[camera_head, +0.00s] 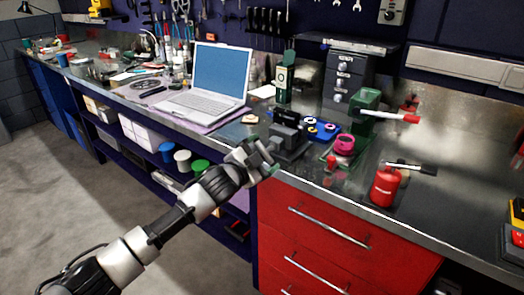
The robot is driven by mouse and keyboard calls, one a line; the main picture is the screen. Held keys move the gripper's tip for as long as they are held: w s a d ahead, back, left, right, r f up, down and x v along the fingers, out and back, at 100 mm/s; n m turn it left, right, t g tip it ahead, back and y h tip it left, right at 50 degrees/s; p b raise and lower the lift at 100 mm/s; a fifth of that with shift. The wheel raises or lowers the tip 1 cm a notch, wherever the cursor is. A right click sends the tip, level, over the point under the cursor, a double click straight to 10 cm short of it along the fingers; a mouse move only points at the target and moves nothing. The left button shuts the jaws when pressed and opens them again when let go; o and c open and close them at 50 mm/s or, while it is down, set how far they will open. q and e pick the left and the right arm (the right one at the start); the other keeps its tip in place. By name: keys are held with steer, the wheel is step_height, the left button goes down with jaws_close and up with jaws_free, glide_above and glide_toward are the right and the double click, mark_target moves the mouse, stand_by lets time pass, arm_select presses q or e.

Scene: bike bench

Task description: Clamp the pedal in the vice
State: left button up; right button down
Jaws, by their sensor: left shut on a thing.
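The grey bench vice (290,146) stands at the front edge of the metal worktop, in the middle of the head view. A dark, blocky piece that looks like the pedal (286,116) sits at the top of the vice, at its jaws. From here I cannot tell how tightly the jaws hold it. My left gripper (262,161) reaches up from the lower left to the front of the vice. It is shut at the vice's front, on what looks like the vice handle, which its fingers mostly hide. My right gripper is not in view.
An open laptop (217,76) stands left of the vice. Red drawers (335,235) are below. Grey floor lies open at lower left.

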arm_select(q)
steer(key=m+p, duration=0.1)
steer(key=m, duration=0.3)
steer(key=m+p, duration=0.1)
steer(key=m, duration=0.3)
steer(key=m+p, duration=0.1)
steer(key=m, duration=0.3)
steer(key=shift+s+f+m, duration=0.15)
steer(key=shift+f+m, duration=0.15)
steer(key=shift+m, duration=0.1)
steer(key=m+p, duration=0.1)
steer(key=m, duration=0.5)
steer(key=shift+m, duration=0.3)
steer(key=m+p, duration=0.1)
steer(key=m, duration=0.4)
steer(key=shift+m, duration=0.4)
steer(key=o, duration=0.5)
steer(key=shift+o, duration=0.7)
steer(key=shift+s+a+r, duration=0.1)
steer(key=shift+a+r, duration=0.05)
steer(key=shift+r, duration=0.05)
